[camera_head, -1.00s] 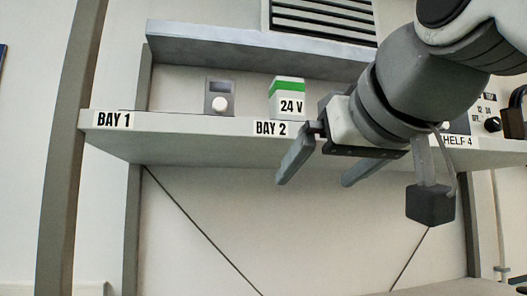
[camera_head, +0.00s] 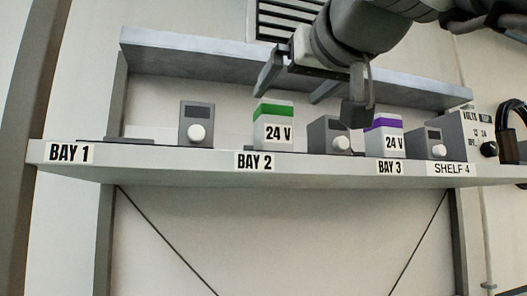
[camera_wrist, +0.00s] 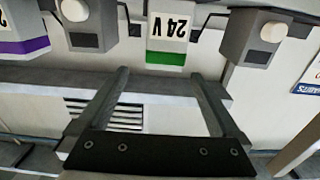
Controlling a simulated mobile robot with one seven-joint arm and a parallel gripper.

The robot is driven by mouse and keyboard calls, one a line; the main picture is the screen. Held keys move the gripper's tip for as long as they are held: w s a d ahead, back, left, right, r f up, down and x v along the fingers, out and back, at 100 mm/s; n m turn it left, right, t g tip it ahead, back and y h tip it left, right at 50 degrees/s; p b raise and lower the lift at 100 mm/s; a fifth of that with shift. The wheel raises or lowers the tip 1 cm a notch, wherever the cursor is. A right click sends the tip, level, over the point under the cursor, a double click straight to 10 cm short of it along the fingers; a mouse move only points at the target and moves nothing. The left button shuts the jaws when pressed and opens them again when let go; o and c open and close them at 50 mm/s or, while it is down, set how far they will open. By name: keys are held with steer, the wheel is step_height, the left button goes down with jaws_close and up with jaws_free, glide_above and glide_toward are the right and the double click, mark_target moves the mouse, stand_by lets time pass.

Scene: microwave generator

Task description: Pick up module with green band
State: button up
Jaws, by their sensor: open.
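The module with the green band (camera_head: 272,128) is a white box marked "24 V", standing upright on the shelf above the BAY 2 label. In the wrist view it shows upside down (camera_wrist: 168,28) at the top, between the lines of the two fingers. My gripper (camera_head: 287,95) is open and empty. In the head view it appears above the green-banded module and slightly right of it, with its fingers pointing down and left. In the wrist view the open fingers (camera_wrist: 161,75) point toward the module, and no contact shows.
A grey box with a white knob (camera_head: 197,126) stands left of the module, and another (camera_head: 328,136) stands close on its right. A purple-banded 24 V module (camera_head: 384,140) is at BAY 3. An upper shelf (camera_head: 190,60) runs above. The space below the lower shelf (camera_head: 215,174) looks clear.

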mark_target(278, 101)
steer(key=x, duration=0.2)
steer(key=p+x, duration=0.1)
steer(key=x, duration=0.2)
steer(key=p+x, duration=0.1)
steer(key=x, duration=0.1)
steer(key=shift+w+a+f, duration=0.1)
steer(key=shift+a, duration=0.25)
steer(key=shift+c, duration=0.2)
steer(key=c, duration=1.4)
jaws_close()
steer(key=shift+r, duration=0.2)
